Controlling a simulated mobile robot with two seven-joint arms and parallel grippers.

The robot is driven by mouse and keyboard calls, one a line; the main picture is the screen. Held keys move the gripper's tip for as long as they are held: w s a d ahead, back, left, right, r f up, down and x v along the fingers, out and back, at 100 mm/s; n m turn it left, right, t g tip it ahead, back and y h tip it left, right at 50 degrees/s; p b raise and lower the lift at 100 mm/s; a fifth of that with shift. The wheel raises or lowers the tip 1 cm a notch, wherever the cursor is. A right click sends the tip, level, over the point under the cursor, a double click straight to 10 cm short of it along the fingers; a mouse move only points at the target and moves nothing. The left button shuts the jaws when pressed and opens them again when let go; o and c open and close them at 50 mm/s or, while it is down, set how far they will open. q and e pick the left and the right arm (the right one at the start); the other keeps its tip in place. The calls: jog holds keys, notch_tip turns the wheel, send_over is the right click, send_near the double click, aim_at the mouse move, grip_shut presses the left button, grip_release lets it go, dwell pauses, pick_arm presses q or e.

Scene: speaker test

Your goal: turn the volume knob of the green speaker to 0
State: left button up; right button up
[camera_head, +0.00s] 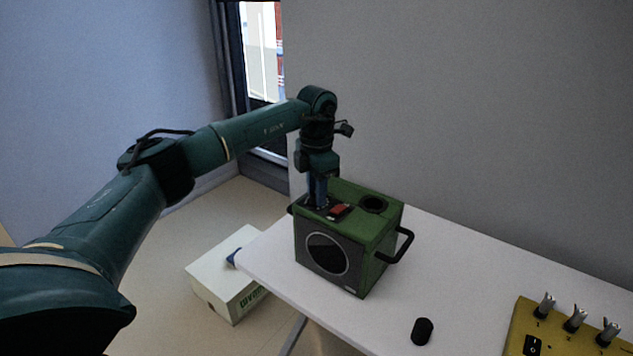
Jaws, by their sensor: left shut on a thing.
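The green speaker (370,233) stands on the white table, with a round dark cone on its front and a black handle on its right side. On its top are a red switch (340,211) and a round dark opening (374,203). My left gripper (318,203) points straight down onto the left part of the speaker's top, beside the red switch. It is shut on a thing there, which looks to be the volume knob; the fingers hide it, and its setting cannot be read. My right gripper is not in view.
The white table (470,270) has free room right of the speaker. A small black cylinder (422,331) stands near its front edge. A yellow panel (524,318) with several grey levers lies at the right. A white box (222,280) is on the floor at left.

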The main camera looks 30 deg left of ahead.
pick_arm(q)
jog(key=n+p, duration=0.2)
jog(key=n, duration=0.2)
jog(key=shift+r+n, duration=0.15)
jog(key=shift+n, duration=0.15)
jog(key=shift+n+p, duration=0.55)
jog(key=shift+n, duration=0.45)
jog(key=shift+n+p, duration=0.4)
jog(key=shift+n, duration=0.5)
jog(key=n+p, duration=0.1)
jog(key=n, duration=0.1)
jog(key=shift+n, duration=0.3)
jog(key=shift+n+p, duration=0.65)
jog(key=shift+n, duration=0.75)
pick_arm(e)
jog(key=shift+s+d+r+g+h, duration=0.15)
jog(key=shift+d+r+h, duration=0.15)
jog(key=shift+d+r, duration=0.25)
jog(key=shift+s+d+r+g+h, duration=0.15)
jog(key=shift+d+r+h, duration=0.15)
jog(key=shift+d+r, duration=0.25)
pick_arm(q)
jog(key=shift+n, duration=0.4)
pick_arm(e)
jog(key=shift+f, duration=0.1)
pick_arm(q)
jog(key=o, duration=1)
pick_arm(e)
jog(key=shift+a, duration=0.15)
